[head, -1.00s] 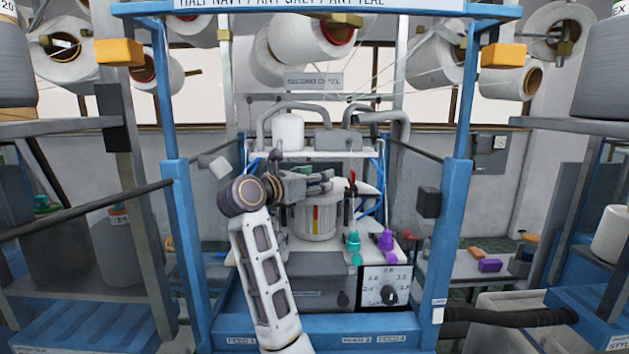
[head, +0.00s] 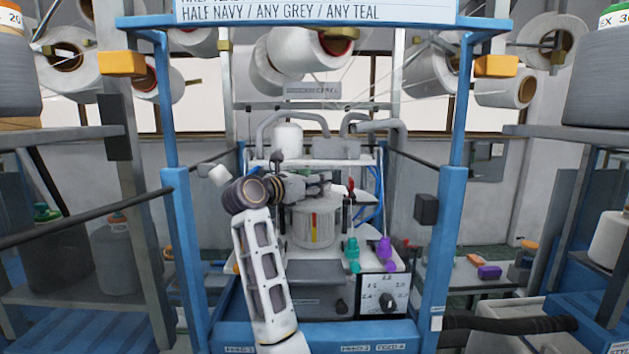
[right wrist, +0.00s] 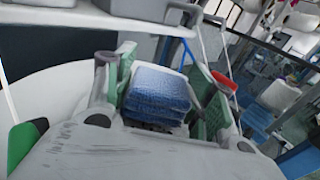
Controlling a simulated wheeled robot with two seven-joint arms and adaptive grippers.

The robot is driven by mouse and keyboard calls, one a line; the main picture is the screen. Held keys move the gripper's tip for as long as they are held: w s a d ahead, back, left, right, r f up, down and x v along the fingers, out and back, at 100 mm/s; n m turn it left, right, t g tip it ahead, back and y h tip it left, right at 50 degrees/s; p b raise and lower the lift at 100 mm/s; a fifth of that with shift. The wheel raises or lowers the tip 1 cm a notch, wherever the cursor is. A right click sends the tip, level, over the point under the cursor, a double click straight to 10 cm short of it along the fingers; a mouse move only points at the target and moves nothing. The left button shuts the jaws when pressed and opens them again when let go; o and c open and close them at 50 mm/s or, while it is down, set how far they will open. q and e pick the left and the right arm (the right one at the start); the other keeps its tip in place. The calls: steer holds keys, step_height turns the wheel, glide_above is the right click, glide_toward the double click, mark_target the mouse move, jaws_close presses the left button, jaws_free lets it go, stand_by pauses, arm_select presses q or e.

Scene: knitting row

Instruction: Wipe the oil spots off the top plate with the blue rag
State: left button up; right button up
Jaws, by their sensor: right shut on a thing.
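My right gripper (head: 322,182) is above the grey ribbed cylinder (head: 314,224) at the middle of the blue-framed machine. In the right wrist view, it (right wrist: 160,88) is shut on a folded blue rag (right wrist: 156,94), held between its green-lined fingers. The rag is hidden in the head view. The cylinder's top, just under the gripper, is partly covered by my arm. I cannot tell for certain which surface is the top plate, and I can make out no oil spots. I cannot tell whether the rag touches anything. My left gripper is out of view.
A white shelf (head: 350,157) with grey pipes stands behind the gripper. Teal (head: 352,252) and purple (head: 384,252) cones stand front right of the cylinder, above a dial panel (head: 388,295). Blue posts (head: 187,250) flank the machine. Yarn spools (head: 312,42) hang overhead.

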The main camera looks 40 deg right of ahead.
mark_target(313, 199)
steer(key=shift+w+a+f, duration=0.1)
steer(key=shift+w+f, duration=0.05)
steer(key=shift+f, duration=0.7)
steer(key=shift+f+b, duration=0.1)
steer(key=shift+b, duration=0.2)
steer(key=shift+a, duration=0.15)
steer(key=shift+s+a+b, duration=0.3)
steer(key=shift+s+a, duration=0.1)
steer(key=shift+s, duration=0.25)
steer(key=shift+s+a+b, duration=0.25)
steer(key=shift+s+a, duration=0.15)
steer(key=shift+s, duration=0.2)
steer(key=shift+s+a+r, duration=0.15)
steer(key=shift+a+r, duration=0.1)
steer(key=shift+r, duration=0.2)
steer(key=shift+d, duration=0.15)
steer(key=shift+r, duration=0.1)
